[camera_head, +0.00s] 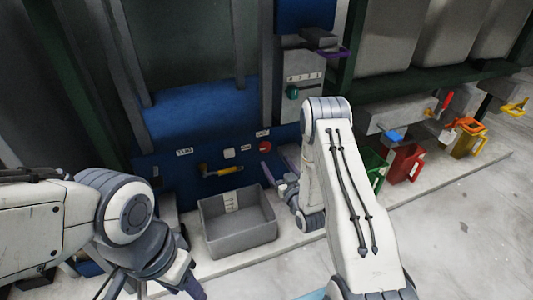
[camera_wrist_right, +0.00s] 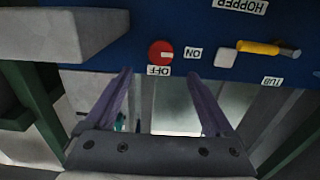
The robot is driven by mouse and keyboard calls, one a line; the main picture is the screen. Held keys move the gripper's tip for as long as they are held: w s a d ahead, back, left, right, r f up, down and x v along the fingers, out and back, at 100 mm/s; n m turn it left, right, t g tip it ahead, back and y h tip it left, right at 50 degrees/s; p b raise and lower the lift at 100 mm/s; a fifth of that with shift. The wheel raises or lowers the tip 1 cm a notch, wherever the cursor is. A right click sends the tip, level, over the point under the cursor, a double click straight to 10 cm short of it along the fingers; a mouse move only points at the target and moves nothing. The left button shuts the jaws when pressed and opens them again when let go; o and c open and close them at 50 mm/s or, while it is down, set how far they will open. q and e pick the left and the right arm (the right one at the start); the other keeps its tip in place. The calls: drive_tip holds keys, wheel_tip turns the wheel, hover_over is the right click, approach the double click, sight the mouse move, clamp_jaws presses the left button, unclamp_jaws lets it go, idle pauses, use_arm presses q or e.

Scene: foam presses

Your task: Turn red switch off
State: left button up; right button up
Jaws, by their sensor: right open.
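The red round switch (camera_head: 265,146) is on the blue press panel in the head view. It also shows upside down in the right wrist view (camera_wrist_right: 161,52), where its white mark points toward the ON label (camera_wrist_right: 194,53). The OFF label (camera_wrist_right: 159,71) is on another side of it. My right gripper (camera_wrist_right: 160,76) is open, its two purple fingers spread either side of the switch's line and apart from it. In the head view this gripper (camera_head: 284,166) is partly hidden by my arm. My left gripper (camera_head: 152,287) is low at the left, fingers apart and empty.
A yellow-handled lever (camera_head: 218,171) and a white button (camera_head: 229,153) sit left of the switch. A grey open tub (camera_head: 238,242) stands below the panel. Red (camera_head: 404,163) and yellow (camera_head: 468,137) jugs stand at the right. The floor at lower right is clear.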

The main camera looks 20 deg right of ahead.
sight(266, 147)
drive_tip(key=w+b, duration=0.2)
drive_tip(key=w, duration=0.2)
drive_tip(key=w+b, duration=0.2)
drive_tip(key=w, duration=0.2)
drive_tip(key=shift+w+a+f, duration=0.1)
drive_tip(key=shift+w+a, duration=0.1)
drive_tip(key=shift+w, duration=0.4)
drive_tip(key=c, duration=1.3)
drive_tip(key=shift+c, duration=0.2)
